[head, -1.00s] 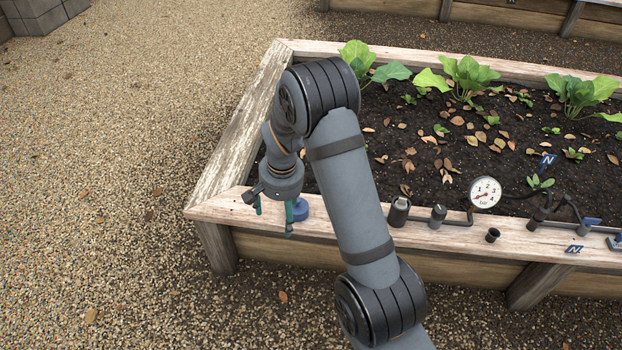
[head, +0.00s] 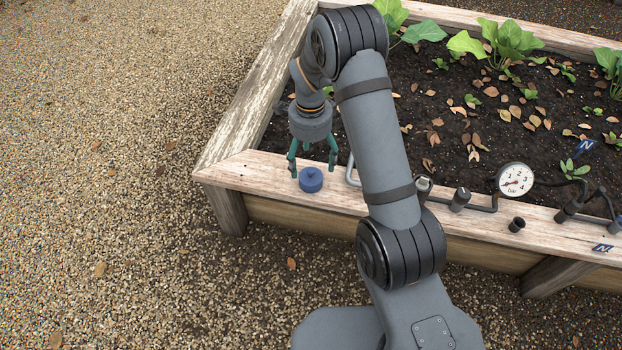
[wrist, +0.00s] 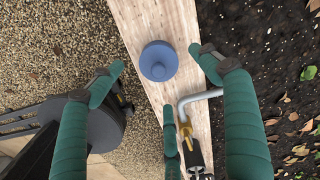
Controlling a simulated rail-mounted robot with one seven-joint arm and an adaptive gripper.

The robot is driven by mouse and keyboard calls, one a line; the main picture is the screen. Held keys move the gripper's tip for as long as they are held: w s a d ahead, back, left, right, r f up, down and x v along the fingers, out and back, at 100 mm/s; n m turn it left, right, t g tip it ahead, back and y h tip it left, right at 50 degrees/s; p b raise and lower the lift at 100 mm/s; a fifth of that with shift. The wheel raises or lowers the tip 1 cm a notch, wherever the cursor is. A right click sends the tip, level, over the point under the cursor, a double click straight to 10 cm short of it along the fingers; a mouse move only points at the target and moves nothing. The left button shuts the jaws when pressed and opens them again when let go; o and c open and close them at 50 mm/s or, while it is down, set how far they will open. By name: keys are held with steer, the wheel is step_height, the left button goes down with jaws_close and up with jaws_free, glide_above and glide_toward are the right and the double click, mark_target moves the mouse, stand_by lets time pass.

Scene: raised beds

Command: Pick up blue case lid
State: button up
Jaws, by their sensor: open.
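The blue case lid (head: 311,180), round with a small raised knob on top, rests on the wooden edge plank (head: 260,172) of the raised bed, near its front left corner. In the wrist view the lid (wrist: 158,61) lies on the plank, forward of and between the spread green fingers. My gripper (head: 312,170) is open and empty, with its fingers pointing down just above and behind the lid. In the wrist view my gripper (wrist: 160,80) does not touch the lid.
A bent grey pipe (head: 351,172) lies on the plank just right of the lid. In the wrist view a yellow-and-black fitting (wrist: 188,140) is close by. A pressure gauge (head: 515,180) and a black cup (head: 517,224) are further right. Gravel lies left of the bed.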

mark_target(311, 176)
step_height(311, 176, down, 7)
steer(key=shift+s+d+f+b, duration=0.1)
steer(key=shift+s+f+b, duration=0.1)
steer(key=shift+b, duration=0.85)
steer(key=shift+c, duration=0.3)
steer(key=c, duration=1.1)
steer(key=shift+w+r, duration=0.1)
steer(key=shift+r, duration=0.05)
